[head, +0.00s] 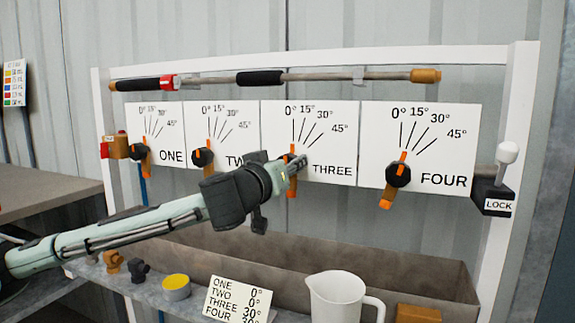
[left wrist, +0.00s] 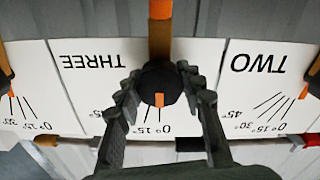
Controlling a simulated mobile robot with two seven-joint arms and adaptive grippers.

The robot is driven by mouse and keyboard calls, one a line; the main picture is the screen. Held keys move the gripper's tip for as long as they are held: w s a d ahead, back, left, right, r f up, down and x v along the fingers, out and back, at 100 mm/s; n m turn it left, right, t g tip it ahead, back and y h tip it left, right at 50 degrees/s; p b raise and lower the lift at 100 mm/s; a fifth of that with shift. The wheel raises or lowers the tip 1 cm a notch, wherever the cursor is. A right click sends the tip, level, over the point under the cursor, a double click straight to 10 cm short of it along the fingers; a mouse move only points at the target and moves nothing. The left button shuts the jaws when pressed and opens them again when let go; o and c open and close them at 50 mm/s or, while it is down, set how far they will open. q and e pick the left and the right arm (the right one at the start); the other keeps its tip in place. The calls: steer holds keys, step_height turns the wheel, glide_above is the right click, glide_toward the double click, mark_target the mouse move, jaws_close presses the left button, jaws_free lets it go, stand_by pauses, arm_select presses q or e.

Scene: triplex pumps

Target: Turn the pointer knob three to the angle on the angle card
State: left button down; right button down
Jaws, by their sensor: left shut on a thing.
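Pointer knob three is mostly hidden by my left gripper (head: 290,167) in the head view, with its orange pointer tip (head: 292,148) showing above, roughly upright near the 0° line. In the left wrist view, upside down, the black knob three (left wrist: 151,82) sits between the two fingers of my left gripper (left wrist: 158,88), which are shut on it. Its orange mark (left wrist: 159,99) points towards the 0° and 15° labels. The angle card (head: 238,300) leans at the front and reads ONE 0°, TWO 0°, THREE 30°, FOUR 30°. My right gripper is not in view.
Knob two (head: 203,157) and knob four (head: 398,175) flank knob three; knob one (head: 139,152) is further left. A LOCK lever (head: 507,155) is on the right post. A lance (head: 215,80) hangs above.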

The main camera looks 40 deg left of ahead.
arm_select(q)
steer(key=shift+m, duration=0.3)
steer(key=m, duration=0.3)
steer(key=shift+m, duration=0.9)
steer(key=shift+p, duration=0.3)
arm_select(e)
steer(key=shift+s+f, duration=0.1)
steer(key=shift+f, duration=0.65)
arm_select(q)
steer(key=shift+m, duration=0.3)
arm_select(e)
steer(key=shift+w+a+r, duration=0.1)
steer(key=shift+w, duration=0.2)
